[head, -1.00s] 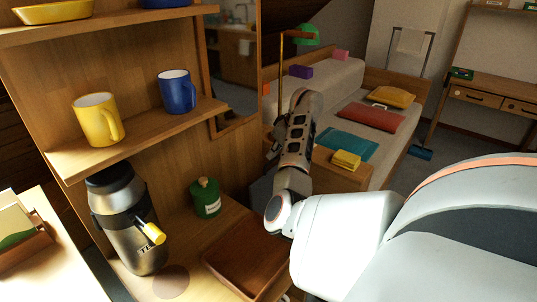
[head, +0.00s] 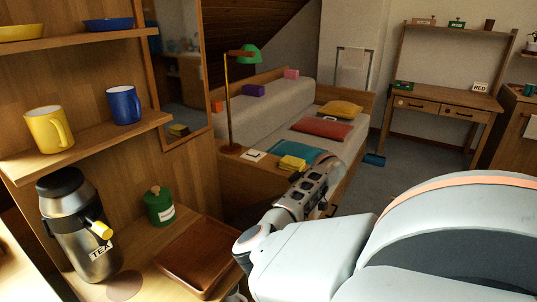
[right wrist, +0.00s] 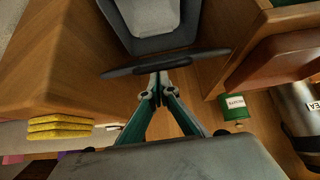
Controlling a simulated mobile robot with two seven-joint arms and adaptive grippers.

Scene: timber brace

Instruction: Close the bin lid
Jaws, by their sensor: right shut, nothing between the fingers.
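The grey bin (right wrist: 146,42) shows at the top of the right wrist view, between wooden furniture sides, with a pale interior or panel inside its dark rim. A thin dark bar, which looks like the bin lid (right wrist: 198,57) seen edge-on, crosses in front of it. My right gripper (right wrist: 157,77) is shut and empty, its fingertips right at the middle of this bar; whether they touch it I cannot tell. In the head view my right arm hides the bin. My left gripper is not in view.
A wooden counter holds a tea urn (head: 80,230), a green canister (head: 159,206) and a brown tray (head: 198,258). Shelves with mugs stand above. A bench with folded yellow cloths (head: 292,163) and a lamp (head: 230,100) is beyond.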

